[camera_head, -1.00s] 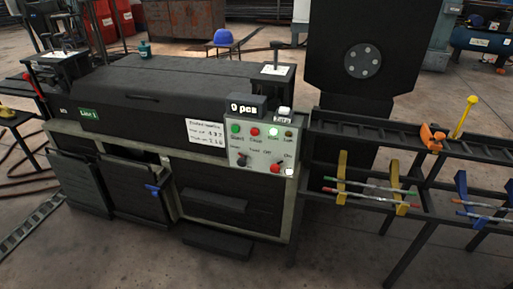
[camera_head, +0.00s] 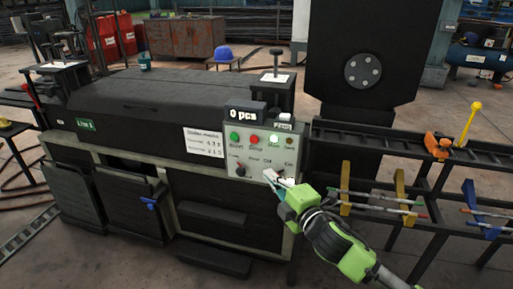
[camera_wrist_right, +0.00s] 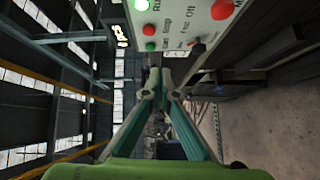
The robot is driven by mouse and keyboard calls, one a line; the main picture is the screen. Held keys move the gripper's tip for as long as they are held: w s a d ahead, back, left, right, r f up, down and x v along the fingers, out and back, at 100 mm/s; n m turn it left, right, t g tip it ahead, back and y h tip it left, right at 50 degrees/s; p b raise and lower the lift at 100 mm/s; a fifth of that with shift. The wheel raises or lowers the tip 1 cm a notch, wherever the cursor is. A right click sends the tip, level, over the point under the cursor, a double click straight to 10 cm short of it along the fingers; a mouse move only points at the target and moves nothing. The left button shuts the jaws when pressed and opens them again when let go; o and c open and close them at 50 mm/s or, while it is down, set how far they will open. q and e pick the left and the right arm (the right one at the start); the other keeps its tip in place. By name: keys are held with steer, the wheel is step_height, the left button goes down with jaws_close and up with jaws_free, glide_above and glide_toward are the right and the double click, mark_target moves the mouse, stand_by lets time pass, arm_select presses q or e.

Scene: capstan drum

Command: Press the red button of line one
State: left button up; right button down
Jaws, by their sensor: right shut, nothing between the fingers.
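The line one machine carries the sign "Line 1" (camera_head: 85,124). Its pale control panel (camera_head: 252,158) holds a green button (camera_head: 235,136) and, to its right, the red button (camera_head: 255,138). My right gripper (camera_head: 272,177) is shut and empty, in front of the panel's lower right part, below and right of the red button. In the right wrist view its closed fingertips (camera_wrist_right: 162,90) appear below the panel, with the red button (camera_wrist_right: 149,30) and green button (camera_wrist_right: 149,46) above them. I cannot tell any contact with the panel. My left gripper is not in view.
A dark knob (camera_head: 240,168) sits low on the panel. A larger red control (camera_wrist_right: 222,9) shows in the right wrist view; the gripper covers that area in the head view. A counter box (camera_head: 245,113) tops the panel. A black rack (camera_head: 390,165) stands to the right.

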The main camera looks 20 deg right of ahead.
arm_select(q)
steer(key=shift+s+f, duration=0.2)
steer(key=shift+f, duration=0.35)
arm_select(e)
steer(key=shift+w+r+n+y, duration=0.3)
steer(key=shift+w+r+n, duration=0.1)
steer(key=shift+r+n, duration=0.4)
glide_toward(250, 140)
steer(key=w+a, duration=0.2)
steer(key=a, duration=0.1)
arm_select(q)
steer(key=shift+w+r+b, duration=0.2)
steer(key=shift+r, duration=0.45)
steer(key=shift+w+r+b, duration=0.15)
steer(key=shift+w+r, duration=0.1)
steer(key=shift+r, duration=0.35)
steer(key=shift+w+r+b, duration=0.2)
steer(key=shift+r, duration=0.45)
arm_select(e)
steer(key=shift+w+d+f, duration=0.1)
steer(key=shift+w+d, duration=0.2)
steer(key=shift+w, duration=0.3)
steer(key=shift+w+d, duration=0.3)
steer(key=shift+w, duration=0.3)
steer(key=shift+w+d+f, duration=0.1)
steer(key=shift+w+d, duration=0.25)
steer(key=shift+w, duration=0.25)
